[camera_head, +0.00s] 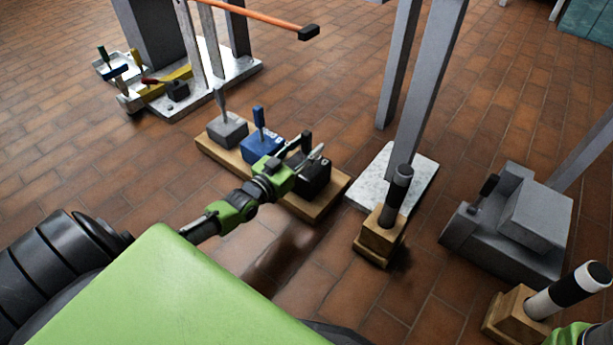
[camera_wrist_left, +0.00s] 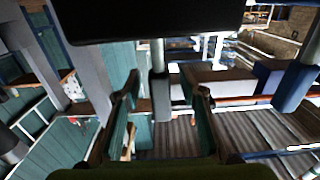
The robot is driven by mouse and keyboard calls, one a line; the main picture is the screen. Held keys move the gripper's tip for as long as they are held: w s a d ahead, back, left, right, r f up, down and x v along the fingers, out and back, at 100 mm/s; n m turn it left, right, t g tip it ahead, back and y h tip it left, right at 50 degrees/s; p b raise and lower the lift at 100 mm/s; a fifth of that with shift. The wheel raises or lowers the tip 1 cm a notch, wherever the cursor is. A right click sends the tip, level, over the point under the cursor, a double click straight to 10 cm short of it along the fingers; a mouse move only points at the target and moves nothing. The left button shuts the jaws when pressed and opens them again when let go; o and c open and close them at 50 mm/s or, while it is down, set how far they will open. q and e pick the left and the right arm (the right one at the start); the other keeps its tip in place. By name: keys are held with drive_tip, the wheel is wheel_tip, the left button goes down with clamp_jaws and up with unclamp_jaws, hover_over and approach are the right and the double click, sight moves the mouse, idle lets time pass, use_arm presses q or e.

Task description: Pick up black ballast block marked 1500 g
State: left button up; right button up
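The black ballast block (camera_head: 314,183) sits at the right end of a wooden board (camera_head: 223,157), with an upright handle on top. Its marking is not readable. My left gripper (camera_head: 306,154) is just above the block, at its handle. In the left wrist view, which looks upside down, a large black body that looks like the block (camera_wrist_left: 150,18) fills the top. Its handle (camera_wrist_left: 160,95) hangs between the two fingers of my left gripper (camera_wrist_left: 162,98). The fingers stand apart, with gaps to the handle on both sides.
A blue block (camera_head: 262,147) and a grey block (camera_head: 227,131) with handles stand on the same board. A dark cylinder on a wooden base (camera_head: 379,238) stands to the right, before a post on a marble plate (camera_head: 419,185). Brick floor in front is clear.

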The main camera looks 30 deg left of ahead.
use_arm(q)
clamp_jaws()
drive_tip(key=shift+w+r, duration=0.1)
drive_tip(key=shift+r, duration=0.25)
